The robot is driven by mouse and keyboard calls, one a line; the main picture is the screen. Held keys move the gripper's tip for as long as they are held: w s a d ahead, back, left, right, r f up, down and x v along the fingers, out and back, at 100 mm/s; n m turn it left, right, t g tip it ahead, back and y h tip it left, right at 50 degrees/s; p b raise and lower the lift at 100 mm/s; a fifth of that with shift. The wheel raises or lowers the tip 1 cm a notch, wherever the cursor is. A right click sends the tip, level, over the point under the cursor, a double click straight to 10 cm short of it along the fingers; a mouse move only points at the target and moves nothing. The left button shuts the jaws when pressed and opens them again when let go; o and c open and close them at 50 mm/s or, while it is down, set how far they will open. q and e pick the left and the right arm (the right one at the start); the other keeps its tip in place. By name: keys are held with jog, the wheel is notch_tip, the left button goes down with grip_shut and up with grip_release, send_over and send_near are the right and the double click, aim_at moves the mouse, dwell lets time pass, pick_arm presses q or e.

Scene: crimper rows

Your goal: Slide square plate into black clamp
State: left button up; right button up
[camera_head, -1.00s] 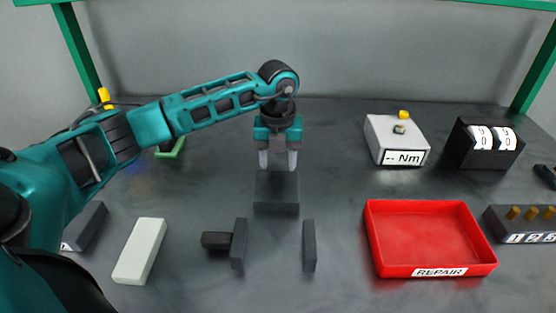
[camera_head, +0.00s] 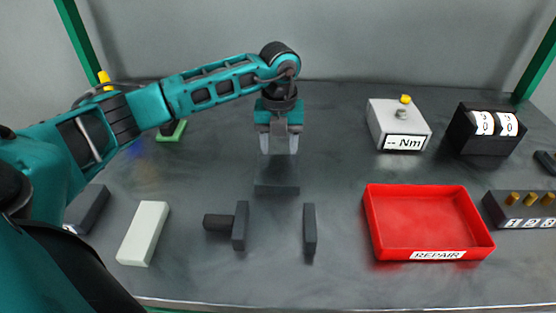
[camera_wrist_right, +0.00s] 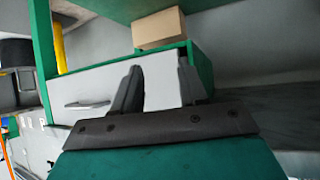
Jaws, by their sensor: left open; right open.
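The black clamp shows in the head view as two dark upright jaws, a left jaw (camera_head: 241,227) with a dark round handle (camera_head: 217,222) and a separate right jaw (camera_head: 309,230), with an empty gap between them. A dark grey block (camera_head: 277,189) stands behind that gap; I cannot tell whether it is the square plate or part of the clamp. My left gripper (camera_head: 279,147) points down over the block, open, its pale fingertips apart with nothing visible between them. My right gripper (camera_wrist_right: 160,75) shows only in the right wrist view, open and empty.
A pale bar (camera_head: 144,233) lies left of the clamp. A red REPAIR tray (camera_head: 428,254) is at right, with a torque box (camera_head: 385,119) and black counter (camera_head: 487,140) behind. The right wrist view shows a white drawer (camera_wrist_right: 161,82) and a cardboard box (camera_wrist_right: 159,29).

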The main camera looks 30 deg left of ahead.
aim_at(278, 173)
pick_arm(q)
jog(key=shift+s+d+p, duration=0.45)
jog(key=shift+s+d, duration=0.2)
jog(key=shift+s, duration=0.45)
jog(key=shift+s+d+p, duration=0.4)
jog(key=shift+s+d, duration=0.3)
jog(key=shift+s, duration=0.4)
jog(key=shift+s+d+p, duration=0.45)
jog(key=shift+s+d, duration=0.2)
jog(key=shift+s, duration=0.45)
jog(key=shift+s+d+p, duration=0.25)
jog(key=shift+s+d, duration=0.3)
jog(key=shift+s, duration=0.35)
jog(key=shift+s+d+p, duration=0.25)
jog(key=shift+s+d, duration=0.35)
jog(key=shift+s, duration=0.35)
jog(key=shift+s+d+p, duration=0.25)
jog(key=shift+s+d, duration=0.3)
jog(key=shift+s, duration=0.35)
jog(key=shift+w+a+r+p, duration=0.1)
jog(key=shift+w+r+p, duration=0.1)
jog(key=shift+r+p, duration=0.8)
jog(key=shift+w+a+r, duration=0.15)
jog(key=shift+w+r, duration=0.05)
jog(key=shift+r, duration=1.05)
jog(key=shift+w+a+r, duration=0.1)
jog(key=shift+w+r, duration=0.05)
jog(key=shift+r, duration=1.1)
